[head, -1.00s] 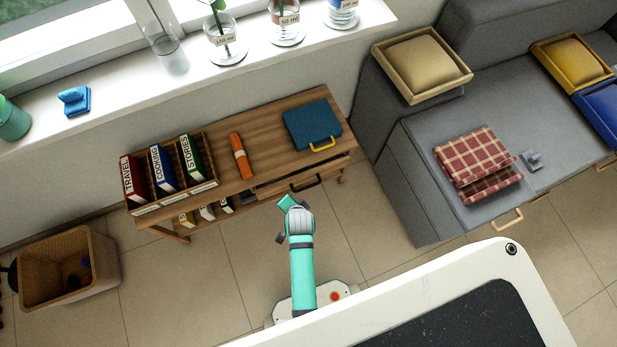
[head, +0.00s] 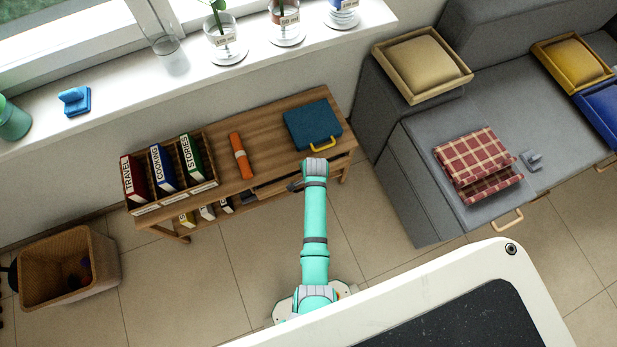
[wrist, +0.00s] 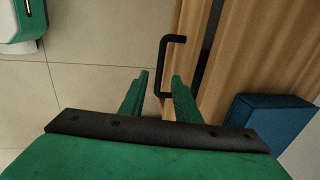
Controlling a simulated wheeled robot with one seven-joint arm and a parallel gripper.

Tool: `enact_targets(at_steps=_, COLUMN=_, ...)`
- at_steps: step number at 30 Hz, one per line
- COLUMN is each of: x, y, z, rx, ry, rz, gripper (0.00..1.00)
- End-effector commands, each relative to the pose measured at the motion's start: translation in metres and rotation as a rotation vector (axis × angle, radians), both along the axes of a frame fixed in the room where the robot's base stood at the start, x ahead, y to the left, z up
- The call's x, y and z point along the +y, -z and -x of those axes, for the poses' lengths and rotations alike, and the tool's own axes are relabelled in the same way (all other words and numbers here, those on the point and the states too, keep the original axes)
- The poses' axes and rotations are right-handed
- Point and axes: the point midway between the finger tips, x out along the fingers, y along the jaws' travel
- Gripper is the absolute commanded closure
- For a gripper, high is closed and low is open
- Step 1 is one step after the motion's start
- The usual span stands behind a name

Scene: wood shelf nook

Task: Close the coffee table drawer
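The wooden coffee table (head: 268,145) stands under the window. Its drawer (head: 268,189) shows at the front edge, partly hidden by my arm in the head view. In the wrist view the drawer front (wrist: 186,25) stands out a little from the table top, with a dark gap (wrist: 209,40) between them. A black bar handle (wrist: 164,66) is on the drawer front. My gripper (wrist: 160,78) is open, with its two green fingertips apart on either side of the handle's near end. Contact with the handle cannot be told.
On the table are a blue case (head: 312,124), an orange roll (head: 241,156) and a book rack (head: 203,187). The case also shows in the wrist view (wrist: 265,118). A grey sofa (head: 418,170) stands at right, a wicker basket (head: 105,262) at left. Tiled floor is clear in front.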

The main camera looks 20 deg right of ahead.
Motion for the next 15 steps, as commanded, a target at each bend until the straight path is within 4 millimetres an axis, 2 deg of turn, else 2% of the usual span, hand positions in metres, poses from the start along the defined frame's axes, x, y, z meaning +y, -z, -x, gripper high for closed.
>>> enact_targets(at_steps=6, x=0.0, y=0.031, z=-0.006, rx=0.0, ry=-0.001, rz=0.0, gripper=0.71)
enact_targets(at_steps=15, x=0.0, y=0.047, z=-0.009, rx=-0.001, ry=-0.001, rz=0.001, gripper=0.71)
